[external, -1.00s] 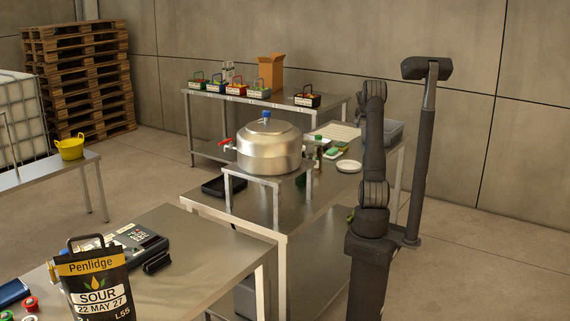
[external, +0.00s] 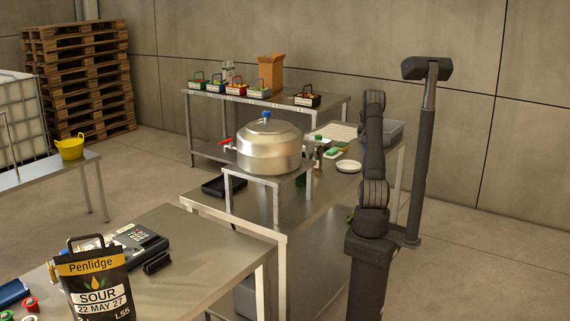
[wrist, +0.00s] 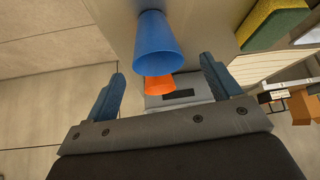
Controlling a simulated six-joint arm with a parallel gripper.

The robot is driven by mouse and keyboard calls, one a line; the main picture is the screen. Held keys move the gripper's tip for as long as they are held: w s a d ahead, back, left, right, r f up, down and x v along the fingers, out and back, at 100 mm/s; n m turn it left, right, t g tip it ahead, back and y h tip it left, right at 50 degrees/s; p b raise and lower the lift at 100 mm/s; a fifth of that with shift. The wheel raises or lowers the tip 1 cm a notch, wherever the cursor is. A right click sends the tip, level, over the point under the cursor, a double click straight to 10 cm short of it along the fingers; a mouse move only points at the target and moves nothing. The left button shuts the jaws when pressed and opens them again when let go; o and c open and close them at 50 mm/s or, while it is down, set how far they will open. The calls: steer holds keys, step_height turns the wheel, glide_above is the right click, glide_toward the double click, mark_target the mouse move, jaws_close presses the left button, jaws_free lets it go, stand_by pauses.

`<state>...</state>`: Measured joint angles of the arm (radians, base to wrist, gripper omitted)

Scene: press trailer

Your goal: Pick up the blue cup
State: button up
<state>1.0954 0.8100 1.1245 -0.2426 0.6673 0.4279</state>
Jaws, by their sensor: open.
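The blue cup (wrist: 154,42) shows in the wrist view at the top centre, its wide end towards the bottom of the picture. My gripper (wrist: 163,72) is open, with one blue-grey finger on each side below the cup. The cup's wide end lines up with the gap between the fingers, and no finger visibly touches it. An orange cup-like thing (wrist: 159,83) shows just below the blue cup, partly hidden by it. In the external view I cannot make out the blue cup, and my arm hides the gripper.
A yellow and green sponge (wrist: 273,22) lies right of the cup in the wrist view. The external view shows a steel pot (external: 268,150) on a stand, a white dish (external: 349,166), a bottle (external: 318,155) and a grey bin (external: 392,131) near my arm.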

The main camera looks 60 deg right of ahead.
steer(key=shift+x, duration=2.25)
steer(key=shift+s+d, duration=0.1)
steer(key=shift+r, duration=0.1)
steer(key=c, duration=1)
